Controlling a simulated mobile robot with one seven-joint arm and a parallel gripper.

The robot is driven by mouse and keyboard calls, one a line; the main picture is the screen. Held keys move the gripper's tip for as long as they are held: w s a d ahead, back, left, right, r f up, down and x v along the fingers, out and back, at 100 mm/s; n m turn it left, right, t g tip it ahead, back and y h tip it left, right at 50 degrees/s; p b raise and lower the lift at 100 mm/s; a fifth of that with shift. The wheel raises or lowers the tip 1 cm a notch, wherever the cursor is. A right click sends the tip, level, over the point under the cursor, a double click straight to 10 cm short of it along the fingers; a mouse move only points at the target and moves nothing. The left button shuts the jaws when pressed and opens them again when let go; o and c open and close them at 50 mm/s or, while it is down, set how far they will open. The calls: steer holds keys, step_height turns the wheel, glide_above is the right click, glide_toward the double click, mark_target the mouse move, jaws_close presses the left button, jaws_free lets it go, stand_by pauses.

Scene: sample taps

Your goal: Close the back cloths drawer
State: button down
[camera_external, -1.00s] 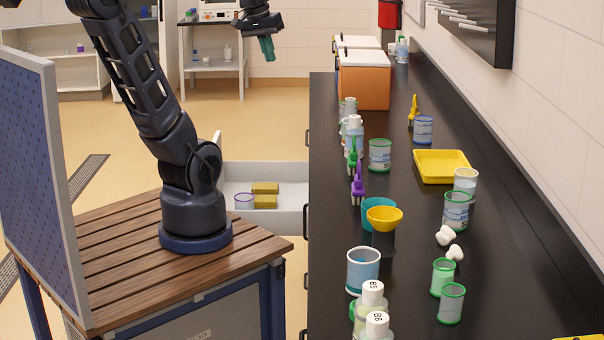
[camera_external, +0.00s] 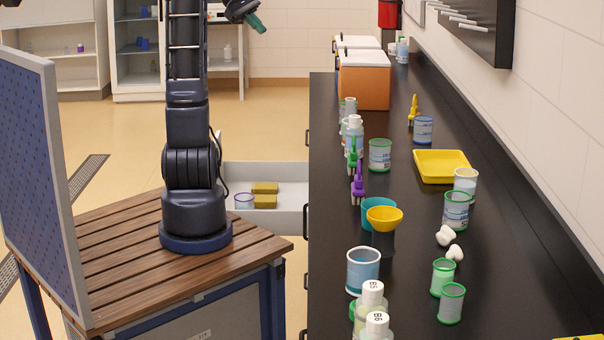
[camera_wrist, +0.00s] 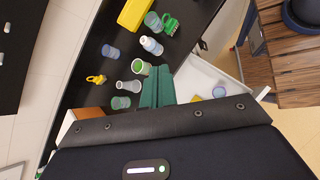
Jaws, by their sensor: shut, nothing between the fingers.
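A pale grey drawer (camera_external: 285,219) stands open, pulled out to the left from the black counter's side. Yellow sponges (camera_external: 264,195) and a purple-rimmed jar (camera_external: 244,201) lie inside it. The drawer's near end is partly behind my base table. In the wrist view the open drawer (camera_wrist: 206,76) shows right of my fingers, with part of it hidden by my wrist. My gripper (camera_external: 257,24) is shut and empty, its green fingers high up and beyond the drawer, clear of it. The fingers also show in the wrist view (camera_wrist: 157,88).
The black counter (camera_external: 340,215) carries bottles, jars, a yellow tray (camera_external: 441,166) and an orange box (camera_external: 364,82) near its left edge. My wooden-topped base table (camera_external: 130,250) stands left of it. The floor beyond the drawer is clear.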

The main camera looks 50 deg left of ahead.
steer(key=s+a+f+n+t+h, duration=0.1)
steer(key=s+a+n+t+h, duration=0.15)
steer(key=a, duration=0.95)
steer(key=s+a+f+n+t+h, duration=0.15)
steer(key=a+n, duration=0.25)
steer(key=a, duration=0.7)
steer(key=s+a+f+n+t, duration=0.25)
steer(key=s+a, duration=0.25)
steer(key=a, duration=0.3)
steer(key=s+a+f+n+t, duration=0.1)
steer(key=s+a+t, duration=0.25)
steer(key=a, duration=0.45)
step_height(320, 180, down, 53)
steer(key=d, duration=0.1)
steer(key=x, duration=1.3)
steer(key=shift+d, duration=0.2)
glide_above(304, 195)
steer(key=shift+w+a, duration=0.1)
steer(key=shift+w, duration=0.1)
steer(key=shift+x, duration=0.9)
